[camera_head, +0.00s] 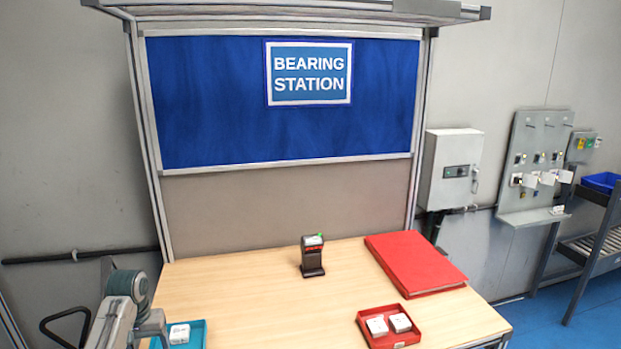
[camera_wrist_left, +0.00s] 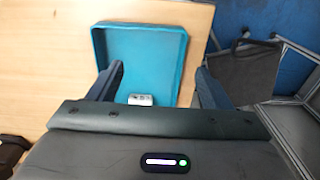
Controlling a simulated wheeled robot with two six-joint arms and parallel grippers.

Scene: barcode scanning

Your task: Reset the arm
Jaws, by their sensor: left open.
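My left gripper (camera_wrist_left: 159,82) is open, with its two dark fingers apart above the teal tray (camera_wrist_left: 178,25). A small white box (camera_wrist_left: 140,99) lies in this tray, seen between the fingers near the gripper body. In the head view my left arm comes in at the lower left, beside the teal tray (camera_head: 198,323) with the white box (camera_head: 179,333) in it. The arm looks apart from the box, but its fingertips are hard to make out there. My right gripper is in neither view.
A black barcode scanner (camera_head: 312,258) stands upright mid-table. A red folder (camera_head: 415,263) lies at the right. A red tray (camera_head: 371,339) with two white boxes (camera_head: 388,324) sits at the front right. The wooden table between the teal tray and scanner is clear.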

